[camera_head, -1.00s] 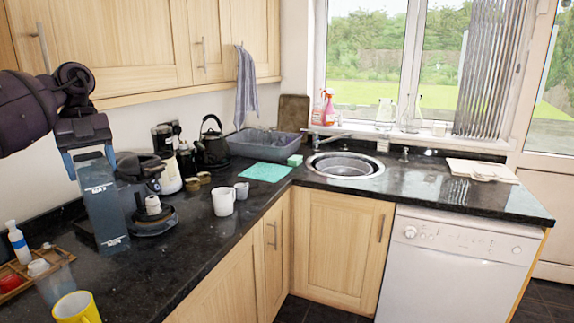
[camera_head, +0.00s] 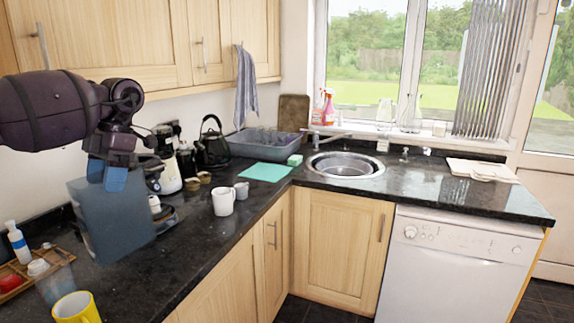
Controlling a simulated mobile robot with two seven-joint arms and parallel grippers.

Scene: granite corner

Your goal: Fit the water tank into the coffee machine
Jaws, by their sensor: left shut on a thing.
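The water tank (camera_head: 112,222) is a blue-grey, box-shaped container in the left part of the head view. My left gripper (camera_head: 107,180) is shut on its upper part, with blue fingers pointing down. The tank is tilted a little, and its lower end is close to the counter; I cannot tell whether it touches. The coffee machine (camera_head: 168,217) is mostly hidden behind the tank and my gripper. Only parts of its dark base and a pale piece (camera_head: 154,205) above it show. My right gripper is not in view.
A wooden tray (camera_head: 38,268), a white bottle (camera_head: 17,240), a clear cup (camera_head: 56,283) and a yellow mug (camera_head: 76,308) stand at the lower left. A white mug (camera_head: 223,201) stands right of the machine. A black kettle (camera_head: 212,148) is behind. The counter's front strip (camera_head: 185,262) is clear.

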